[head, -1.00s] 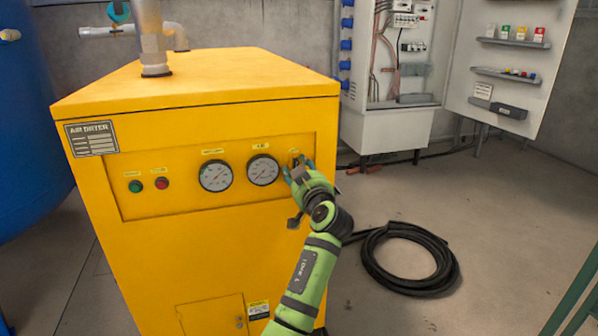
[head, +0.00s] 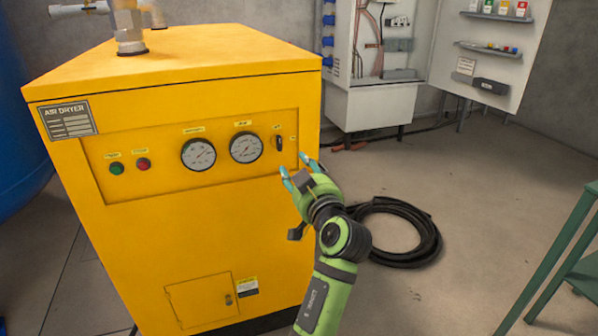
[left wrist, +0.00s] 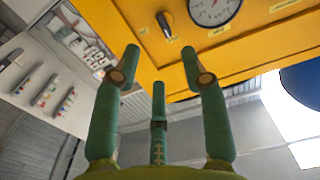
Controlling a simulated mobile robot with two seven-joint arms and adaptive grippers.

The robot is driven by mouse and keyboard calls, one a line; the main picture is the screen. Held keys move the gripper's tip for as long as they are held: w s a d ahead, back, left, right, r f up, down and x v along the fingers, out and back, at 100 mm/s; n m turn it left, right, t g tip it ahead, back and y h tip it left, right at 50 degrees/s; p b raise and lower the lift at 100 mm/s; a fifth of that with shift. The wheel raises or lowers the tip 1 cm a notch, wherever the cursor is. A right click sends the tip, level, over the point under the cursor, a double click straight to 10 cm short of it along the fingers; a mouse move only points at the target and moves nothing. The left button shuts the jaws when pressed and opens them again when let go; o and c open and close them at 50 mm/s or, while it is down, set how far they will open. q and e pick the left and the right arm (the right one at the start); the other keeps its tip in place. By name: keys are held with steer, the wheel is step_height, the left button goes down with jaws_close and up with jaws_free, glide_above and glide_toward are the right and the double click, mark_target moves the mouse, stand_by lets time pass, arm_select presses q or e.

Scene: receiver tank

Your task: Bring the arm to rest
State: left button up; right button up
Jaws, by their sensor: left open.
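My left gripper (head: 297,172) is open and empty, in front of the right part of the yellow air dryer's (head: 215,235) front panel. Its green arm comes up from the bottom of the head view. The black selector switch (head: 279,143) is uncovered, just above and left of the fingertips, with a gap between. In the left wrist view the spread fingers (left wrist: 165,75) hold nothing, and the switch (left wrist: 165,24) shows beyond them beside a gauge (left wrist: 212,10). My right gripper is not in view.
A coiled black hose (head: 425,240) lies on the floor right of the dryer. A green metal stand (head: 548,262) is at the right edge. An open electrical cabinet (head: 375,105) stands behind. A blue tank (head: 18,130) is at the left. Floor between hose and stand is clear.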

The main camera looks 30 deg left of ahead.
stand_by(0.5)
